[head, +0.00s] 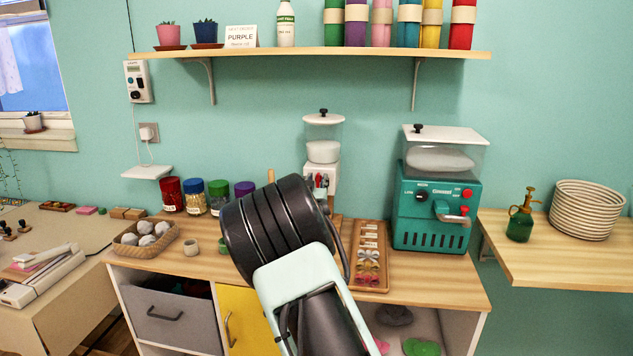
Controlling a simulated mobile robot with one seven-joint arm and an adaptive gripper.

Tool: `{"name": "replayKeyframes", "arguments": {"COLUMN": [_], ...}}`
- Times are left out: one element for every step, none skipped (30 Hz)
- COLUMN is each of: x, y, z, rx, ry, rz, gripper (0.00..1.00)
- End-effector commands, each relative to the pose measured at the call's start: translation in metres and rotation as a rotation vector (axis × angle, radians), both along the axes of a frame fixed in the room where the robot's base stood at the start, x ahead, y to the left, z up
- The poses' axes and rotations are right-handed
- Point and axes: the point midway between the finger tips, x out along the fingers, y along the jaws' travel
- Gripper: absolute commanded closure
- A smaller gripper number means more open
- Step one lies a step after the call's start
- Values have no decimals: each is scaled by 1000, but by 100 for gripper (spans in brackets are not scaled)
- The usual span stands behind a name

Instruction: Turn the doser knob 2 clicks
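A white dispenser with a clear hopper (323,136), which looks like the doser, stands against the wall at the back of the wooden counter. Its hopper holds white material and has a white lid with a black knob on top (323,112). Small red and dark parts (320,180) show on its white front. They are too small to tell whether one is the doser knob. My arm's black and mint links fill the lower middle and hide the dispenser's lower part. My gripper's fingers cannot be made out.
A teal machine (433,210) with a clear hopper stands right of the dispenser. A wooden tray of small items (384,285) lies in front. Coloured jars (194,197) and a basket of pale balls (128,247) are left. A shelf (300,52) hangs above.

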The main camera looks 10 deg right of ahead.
Motion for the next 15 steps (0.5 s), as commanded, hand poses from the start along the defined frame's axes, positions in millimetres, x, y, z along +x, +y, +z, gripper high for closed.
{"name": "replayKeyframes", "arguments": {"x": [0, 0, 0, 0, 0, 0, 0, 0, 0, 0, 0, 0, 0, 0, 0], "y": [0, 0, 0, 0, 0, 0, 0, 0, 0, 0, 0, 0, 0, 0, 0], "z": [0, 0, 0, 0, 0, 0, 0, 0, 0, 0, 0, 0, 0, 0, 1], "rx": [0, 0, 0, 0, 0, 0, 0, 0, 0, 0, 0, 0, 0, 0, 0], "ry": [0, 0, 0, 0, 0, -1, -1, -1, -1, -1, -1, -1, -1, -1, -1], "rz": [0, 0, 0, 0, 0, 0, 0, 0, 0, 0, 0, 0, 0, 0, 0], "gripper": [76, 76, 76, 78, 82, 86, 89, 93, 97, 100, 100, 100, 100, 100, 100]}}
